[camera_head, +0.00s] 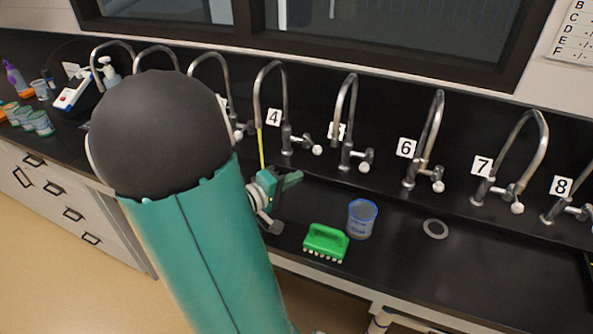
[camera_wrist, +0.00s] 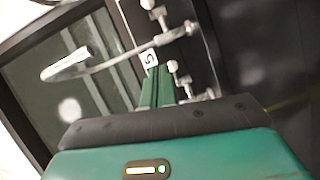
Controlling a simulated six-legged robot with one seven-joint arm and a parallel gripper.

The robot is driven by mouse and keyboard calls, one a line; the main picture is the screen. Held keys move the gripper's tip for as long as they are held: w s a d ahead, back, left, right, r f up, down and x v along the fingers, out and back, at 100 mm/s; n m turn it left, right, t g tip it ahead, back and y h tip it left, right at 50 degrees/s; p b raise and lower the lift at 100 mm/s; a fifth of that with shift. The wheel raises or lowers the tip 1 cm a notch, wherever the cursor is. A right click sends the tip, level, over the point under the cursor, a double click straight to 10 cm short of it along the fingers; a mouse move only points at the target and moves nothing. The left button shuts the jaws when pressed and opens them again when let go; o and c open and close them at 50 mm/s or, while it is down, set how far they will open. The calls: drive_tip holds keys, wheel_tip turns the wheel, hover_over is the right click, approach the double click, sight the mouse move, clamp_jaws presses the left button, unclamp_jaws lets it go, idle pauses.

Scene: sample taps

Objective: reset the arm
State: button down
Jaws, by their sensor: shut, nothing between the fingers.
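My gripper (camera_head: 291,180) shows at the end of my teal arm, in front of the tap labelled 4 (camera_head: 268,72). It is shut and empty. In the wrist view its green fingers (camera_wrist: 159,74) are together, pointing toward the tap with the label 5 (camera_wrist: 149,58). My arm's large teal link and black joint fill the left middle of the head view and hide part of the counter and taps. A thin yellow stream (camera_head: 261,147) hangs below tap 4's spout, close to my gripper.
A drain ring (camera_head: 435,229) lies farther right. Taps 6 (camera_head: 437,130), 7 (camera_head: 522,150) and 8 line the back. Several jars (camera_head: 40,122) stand far left.

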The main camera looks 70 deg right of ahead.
drive_tip(key=shift+a, duration=0.25)
idle(0.3)
drive_tip(key=shift+a+r, duration=0.1)
drive_tip(key=w+a+r+n+t+y, duration=0.1)
drive_tip(key=w+a+t+y, duration=0.4)
drive_tip(key=a, duration=0.7)
drive_tip(key=w+a+r+n+t+y, duration=0.1)
drive_tip(key=w+a+n+t+y, duration=0.2)
drive_tip(key=w+a, duration=0.7)
drive_tip(key=a+r+n+t+y, duration=0.1)
drive_tip(key=a+r+t+y, duration=0.2)
drive_tip(key=a, duration=0.6)
drive_tip(key=a+r+n+t+y, duration=0.2)
drive_tip(key=a+r+y, duration=0.1)
drive_tip(key=a, duration=0.7)
drive_tip(key=shift+w+a+r+n+t, duration=0.3)
drive_tip(key=shift+w+r+t, duration=0.1)
drive_tip(key=shift+r, duration=0.35)
